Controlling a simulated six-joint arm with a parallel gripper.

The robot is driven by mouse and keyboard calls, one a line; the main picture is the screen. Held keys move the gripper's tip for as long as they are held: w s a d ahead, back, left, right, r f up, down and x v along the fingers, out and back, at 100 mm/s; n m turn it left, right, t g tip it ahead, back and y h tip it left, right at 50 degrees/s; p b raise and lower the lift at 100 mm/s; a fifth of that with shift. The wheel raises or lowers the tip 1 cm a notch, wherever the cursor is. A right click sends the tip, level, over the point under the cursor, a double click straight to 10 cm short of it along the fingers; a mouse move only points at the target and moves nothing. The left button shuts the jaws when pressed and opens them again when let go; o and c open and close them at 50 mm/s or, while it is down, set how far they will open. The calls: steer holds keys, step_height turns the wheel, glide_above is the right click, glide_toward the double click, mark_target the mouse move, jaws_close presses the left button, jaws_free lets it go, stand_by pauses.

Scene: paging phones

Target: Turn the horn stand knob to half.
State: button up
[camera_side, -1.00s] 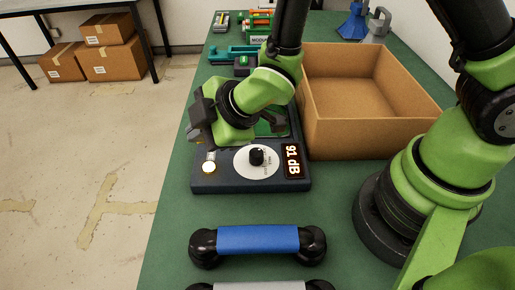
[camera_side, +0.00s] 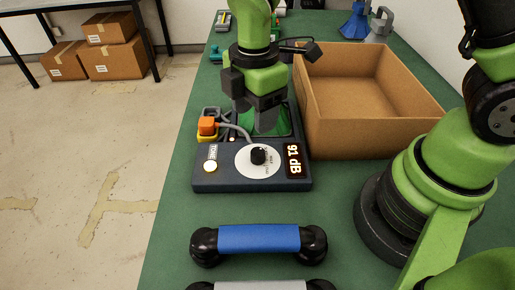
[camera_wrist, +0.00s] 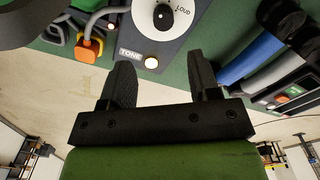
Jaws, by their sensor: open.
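The horn stand (camera_side: 222,181) is a dark box on the green table. Its knob (camera_side: 258,155) is black, on a white dial (camera_side: 247,168) with small lettering. In the wrist view the knob (camera_wrist: 163,18) shows at the top, near the word LOUD; I cannot make out a half mark. My gripper (camera_side: 252,103) is above the stand, behind the dial, apart from the knob. In the wrist view its two fingers (camera_wrist: 162,75) are spread with nothing between them.
An orange plug (camera_side: 207,126) with a grey cable and a round TONE button (camera_side: 210,166) are left of the dial. A cardboard box (camera_side: 355,137) stands close on the right. A blue handset (camera_side: 258,238) lies in front, with clear table between.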

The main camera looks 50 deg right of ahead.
mark_target(258, 151)
steer(key=shift+s+d, duration=0.1)
steer(key=shift+s+f, duration=0.1)
steer(key=shift+f, duration=0.2)
step_height(258, 151, down, 9)
steer(key=shift+s+f, duration=0.1)
steer(key=c, duration=0.9)
